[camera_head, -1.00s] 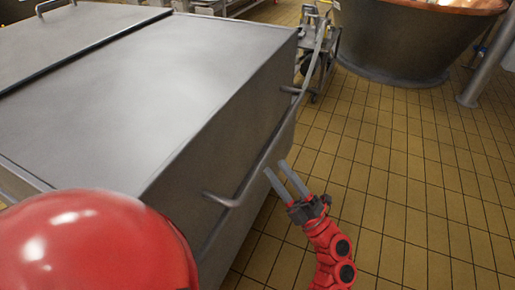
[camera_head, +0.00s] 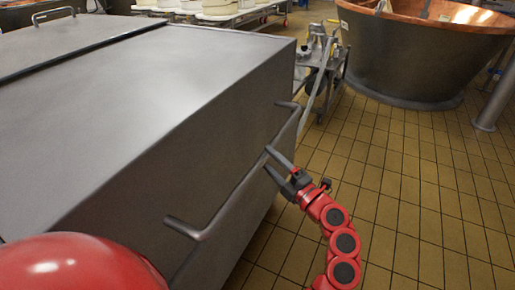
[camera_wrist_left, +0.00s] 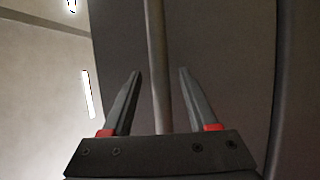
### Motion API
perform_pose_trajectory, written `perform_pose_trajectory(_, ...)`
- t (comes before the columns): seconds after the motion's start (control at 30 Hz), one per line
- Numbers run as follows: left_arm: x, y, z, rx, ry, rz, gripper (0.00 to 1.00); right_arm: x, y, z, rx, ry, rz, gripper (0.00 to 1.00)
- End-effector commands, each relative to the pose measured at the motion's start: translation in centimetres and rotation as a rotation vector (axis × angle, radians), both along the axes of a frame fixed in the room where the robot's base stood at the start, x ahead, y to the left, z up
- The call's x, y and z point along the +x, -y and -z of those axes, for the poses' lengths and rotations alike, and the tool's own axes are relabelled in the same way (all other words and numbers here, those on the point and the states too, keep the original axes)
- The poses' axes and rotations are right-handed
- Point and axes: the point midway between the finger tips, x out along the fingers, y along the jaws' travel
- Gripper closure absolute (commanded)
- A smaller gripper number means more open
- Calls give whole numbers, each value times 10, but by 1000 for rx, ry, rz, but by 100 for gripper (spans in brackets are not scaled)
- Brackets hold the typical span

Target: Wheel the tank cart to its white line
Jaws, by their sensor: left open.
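The tank cart (camera_head: 150,105) is a big grey steel box with a flat lid, filling the left of the head view. A bar handle (camera_head: 222,212) runs along its near right side. My left gripper (camera_head: 268,159) is open at the middle of this handle. In the left wrist view the handle (camera_wrist_left: 157,60) passes between the two open fingers (camera_wrist_left: 159,85), with a gap visible on each side. The cart's wall stands behind it. The white line is not visible in any view. My right gripper is not in view.
A copper-rimmed vat (camera_head: 420,50) stands at the back right, with a metal post (camera_head: 495,95) beside it. A small wheeled metal unit (camera_head: 320,75) stands just past the cart's far corner. White tubs on a trolley (camera_head: 215,10) are behind. Tiled floor (camera_head: 400,180) on the right is clear.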

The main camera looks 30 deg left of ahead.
Motion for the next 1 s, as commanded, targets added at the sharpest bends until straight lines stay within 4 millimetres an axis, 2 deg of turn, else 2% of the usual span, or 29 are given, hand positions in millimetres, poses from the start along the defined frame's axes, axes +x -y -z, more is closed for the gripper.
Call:
perform_pose_trajectory(0.1, 8, -23, -4, 0, 1, -3, 40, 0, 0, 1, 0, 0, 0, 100)
perform_pose_trajectory(0.3, 17, -46, -8, 2, -2, 0, 40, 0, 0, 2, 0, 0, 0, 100)
perform_pose_trajectory(0.67, 19, -52, -9, 1, -2, 2, 40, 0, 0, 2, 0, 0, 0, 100)
perform_pose_trajectory(0.77, 19, -51, -9, 1, -2, 2, 55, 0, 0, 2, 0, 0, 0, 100)
perform_pose_trajectory(1.0, 19, -52, -9, 1, -2, 2, 98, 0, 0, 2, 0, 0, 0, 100)
